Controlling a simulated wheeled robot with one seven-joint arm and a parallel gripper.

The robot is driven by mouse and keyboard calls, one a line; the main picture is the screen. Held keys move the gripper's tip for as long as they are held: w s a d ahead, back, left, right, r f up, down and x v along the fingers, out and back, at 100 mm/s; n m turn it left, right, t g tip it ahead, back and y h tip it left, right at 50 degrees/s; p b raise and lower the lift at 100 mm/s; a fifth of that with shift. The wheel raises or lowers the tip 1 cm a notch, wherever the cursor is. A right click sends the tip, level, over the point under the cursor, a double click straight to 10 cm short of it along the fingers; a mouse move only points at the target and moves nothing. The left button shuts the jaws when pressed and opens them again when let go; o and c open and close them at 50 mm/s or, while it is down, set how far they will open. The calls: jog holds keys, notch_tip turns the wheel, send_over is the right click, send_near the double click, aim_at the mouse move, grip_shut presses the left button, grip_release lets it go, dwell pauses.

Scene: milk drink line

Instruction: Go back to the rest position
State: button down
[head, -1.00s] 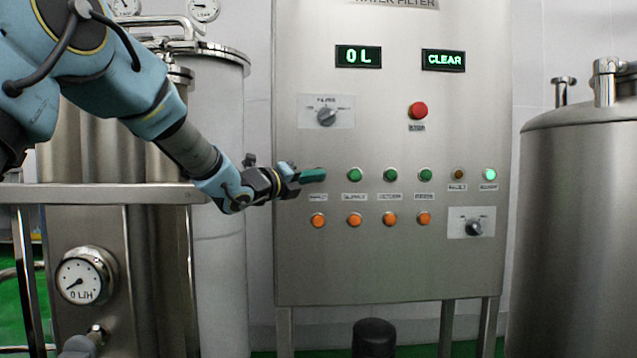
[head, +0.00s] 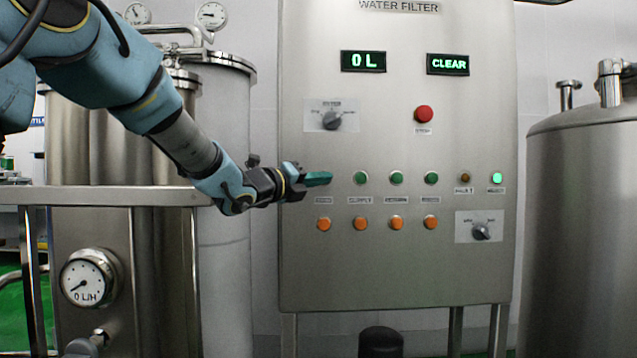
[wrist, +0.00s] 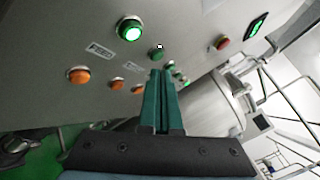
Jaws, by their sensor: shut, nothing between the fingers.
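My gripper (head: 328,178) is in front of the left end of the green button row on the water filter panel (head: 400,275). Its green fingers are shut with nothing between them, and point right in the head view. They hide the leftmost green button there. In the wrist view the shut fingers (wrist: 162,75) point along the panel face. A lit green button (wrist: 130,30) shows up and left of them, apart from the fingers. My arm reaches in from the upper left, not folded.
The panel has a red button (head: 424,114), a lower orange row (head: 395,223) and two knobs. Its displays read 0 L and CLEAR. A metal rail (head: 110,196) runs below my arm. Steel tanks stand left and right (head: 580,220).

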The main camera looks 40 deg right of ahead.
jog(key=w+a+f+n+t+y, duration=0.35)
jog(key=w+a+f+n, duration=0.3)
jog(key=a, duration=0.25)
jog(key=w+a+f+n+t+y+p, duration=0.1)
jog(key=w+a+f+n+t+y, duration=0.1)
jog(key=w+a+f+n+y, duration=0.45)
jog(key=w+a+f+n+t+y, duration=0.15)
jog(key=w+a+f+n, duration=0.25)
jog(key=a+n, duration=0.6)
jog(key=s+a+f+n+g+y, duration=0.15)
jog(key=a+f+n, duration=0.25)
jog(key=a, duration=0.5)
jog(key=s+a+f+n+y, duration=0.2)
jog(key=a+f+n+y, duration=0.15)
jog(key=a, duration=0.55)
jog(key=s+a+f+n+g+y, duration=0.1)
jog(key=s+a+f+n+g, duration=0.1)
jog(key=s+a+n, duration=0.4)
jog(key=s+a+f+n+g+y, duration=0.1)
jog(key=s+a+f+n+g, duration=0.2)
jog(key=s+a+f+n, duration=0.2)
jog(key=s+a+p, duration=0.1)
jog(key=s+a, duration=0.1)
jog(key=s, duration=0.2)
jog(key=shift+a+f+n, duration=0.15)
jog(key=shift+f+n, duration=0.1)
jog(key=shift+n, duration=0.1)
